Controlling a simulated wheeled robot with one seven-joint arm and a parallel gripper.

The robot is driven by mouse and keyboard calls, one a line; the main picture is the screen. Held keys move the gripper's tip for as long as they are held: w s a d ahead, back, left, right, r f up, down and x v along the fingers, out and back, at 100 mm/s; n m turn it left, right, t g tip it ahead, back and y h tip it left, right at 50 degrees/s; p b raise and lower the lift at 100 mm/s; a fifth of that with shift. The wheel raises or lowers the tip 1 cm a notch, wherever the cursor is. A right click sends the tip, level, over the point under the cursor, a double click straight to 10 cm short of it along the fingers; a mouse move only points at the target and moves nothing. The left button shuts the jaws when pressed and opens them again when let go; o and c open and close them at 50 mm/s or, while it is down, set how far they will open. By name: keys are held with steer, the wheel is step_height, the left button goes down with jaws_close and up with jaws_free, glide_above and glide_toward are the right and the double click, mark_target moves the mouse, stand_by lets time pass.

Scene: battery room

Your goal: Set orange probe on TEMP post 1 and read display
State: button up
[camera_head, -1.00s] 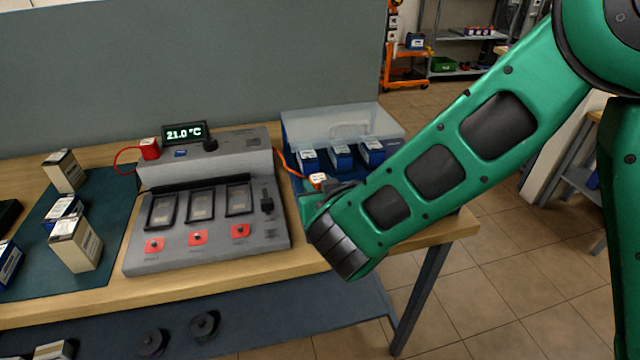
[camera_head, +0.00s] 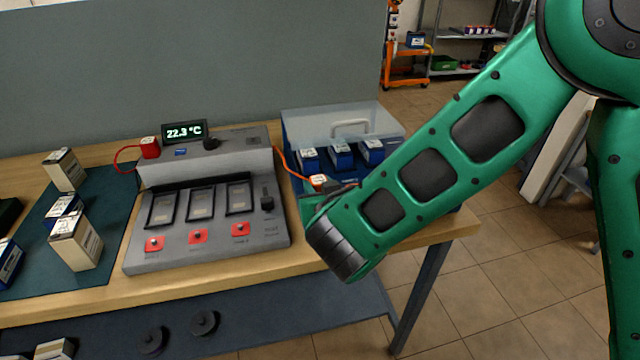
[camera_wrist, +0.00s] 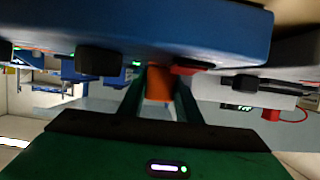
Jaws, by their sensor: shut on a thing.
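The orange probe (camera_head: 318,180) is at the end of an orange cable, at the right side of the grey test station (camera_head: 130,262). My gripper (camera_wrist: 159,72) is shut on the orange probe (camera_wrist: 158,84), which shows between its two fingers in the wrist view. In the head view my wrist hides most of the fingers. The probe is by the front of the blue crate (camera_head: 296,165). I cannot tell whether it touches a post, and no TEMP post 1 label is readable. The display (camera_head: 184,132) on the station reads 22.3 °C.
Several blue batteries (camera_head: 340,157) with white tops stand in the crate. A red probe (camera_head: 150,148) with a red cable is on the station's left. Boxed batteries (camera_head: 75,243) stand on a green mat (camera_head: 107,205). A grey panel (camera_head: 190,55) rises behind the bench.

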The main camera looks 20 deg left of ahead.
steer(key=shift+f, duration=0.2)
steer(key=o, duration=0.8)
steer(key=shift+v, duration=5.55)
steer(key=shift+w, duration=0.1)
